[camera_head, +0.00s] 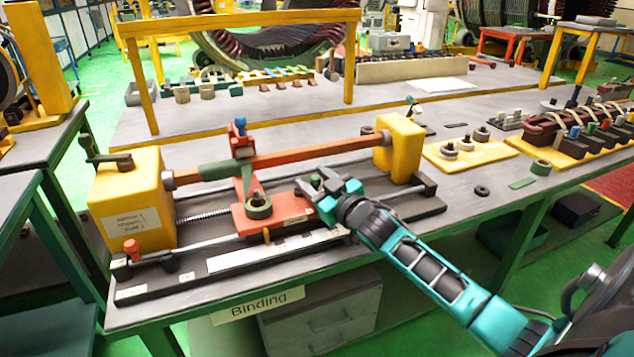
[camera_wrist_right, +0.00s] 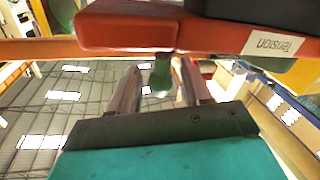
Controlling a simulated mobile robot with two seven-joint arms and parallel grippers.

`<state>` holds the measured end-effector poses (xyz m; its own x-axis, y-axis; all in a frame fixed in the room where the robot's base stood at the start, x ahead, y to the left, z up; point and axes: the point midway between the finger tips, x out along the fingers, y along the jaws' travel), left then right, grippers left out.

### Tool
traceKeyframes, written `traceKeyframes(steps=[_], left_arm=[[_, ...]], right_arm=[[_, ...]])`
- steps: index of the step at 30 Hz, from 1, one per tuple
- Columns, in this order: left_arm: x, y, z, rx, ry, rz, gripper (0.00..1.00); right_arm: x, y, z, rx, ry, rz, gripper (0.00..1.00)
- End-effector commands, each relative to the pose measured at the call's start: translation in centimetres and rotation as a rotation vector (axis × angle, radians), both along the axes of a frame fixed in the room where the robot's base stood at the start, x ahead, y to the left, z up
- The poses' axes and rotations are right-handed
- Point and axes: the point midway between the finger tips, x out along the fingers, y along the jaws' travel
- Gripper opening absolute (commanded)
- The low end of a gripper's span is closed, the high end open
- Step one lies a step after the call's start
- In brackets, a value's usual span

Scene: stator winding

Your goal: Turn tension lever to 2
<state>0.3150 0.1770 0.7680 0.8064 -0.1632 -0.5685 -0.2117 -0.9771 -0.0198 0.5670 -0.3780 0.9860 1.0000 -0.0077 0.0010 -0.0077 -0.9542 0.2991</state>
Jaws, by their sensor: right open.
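The red carriage (camera_head: 281,228) sits on the rails of the binding machine. A small label (camera_head: 295,220) is on its front, and a green ring with a dark knob (camera_head: 258,207) is on its top. In the right wrist view the label (camera_wrist_right: 272,43) reads "Tension", upside down, on the red block (camera_wrist_right: 125,30). I cannot tell for certain which part is the tension lever or its setting. My right gripper (camera_head: 317,184) is open at the right end of the carriage. In the wrist view a green part (camera_wrist_right: 160,76) shows between its fingers (camera_wrist_right: 158,88). My left gripper is not in view.
Yellow end blocks (camera_head: 128,205) and (camera_head: 400,146) carry an orange bar (camera_head: 290,158) above the carriage. A scale strip (camera_head: 262,254) lies along the front. A yellow board (camera_head: 468,152) with rings lies to the right.

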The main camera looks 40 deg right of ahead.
Motion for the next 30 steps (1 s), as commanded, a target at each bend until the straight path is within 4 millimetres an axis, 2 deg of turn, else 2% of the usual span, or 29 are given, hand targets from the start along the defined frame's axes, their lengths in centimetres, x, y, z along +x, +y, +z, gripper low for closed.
traceKeyframes(steps=[7,21,30], left_arm=[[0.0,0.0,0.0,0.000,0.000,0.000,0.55],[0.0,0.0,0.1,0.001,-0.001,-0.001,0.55],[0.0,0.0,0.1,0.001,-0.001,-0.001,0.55]], right_arm=[[-1.6,0.0,-0.1,0.002,0.002,0.000,0.48],[-9.6,0.1,-0.1,0.001,0.002,0.000,0.48],[-12.6,0.1,0.0,-0.001,0.000,0.000,0.48]])
